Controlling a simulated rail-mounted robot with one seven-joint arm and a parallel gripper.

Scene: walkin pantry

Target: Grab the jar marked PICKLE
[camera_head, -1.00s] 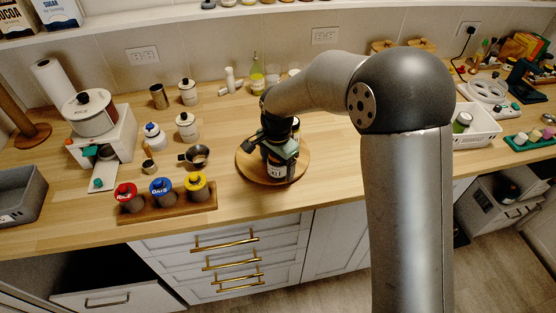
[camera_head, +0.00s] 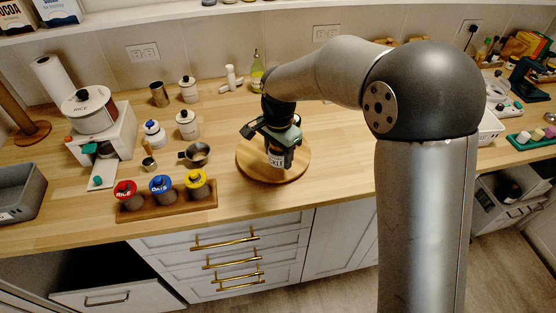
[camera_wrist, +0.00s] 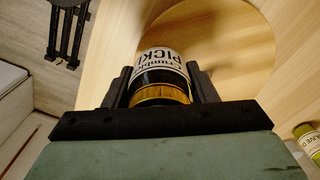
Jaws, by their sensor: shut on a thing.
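The jar marked PICKLE (camera_head: 276,160) is dark with a white label, and in the wrist view the jar (camera_wrist: 160,68) shows a gold lid and the lettering "PICKL". My gripper (camera_head: 277,147) is shut on it, with one black finger on each side near the lid, as the wrist view (camera_wrist: 162,88) shows. The jar is over the round wooden board (camera_head: 250,170), near its middle. I cannot tell for sure whether its base touches the board. My gripper hides the jar's upper part in the head view.
A metal pouring cup (camera_head: 198,154) stands left of the board. A wooden rack (camera_head: 170,206) with red, blue and yellow-lidded jars is at the front left. A yellow-green bottle (camera_head: 257,68) stands behind my arm. Bare counter lies right of the board.

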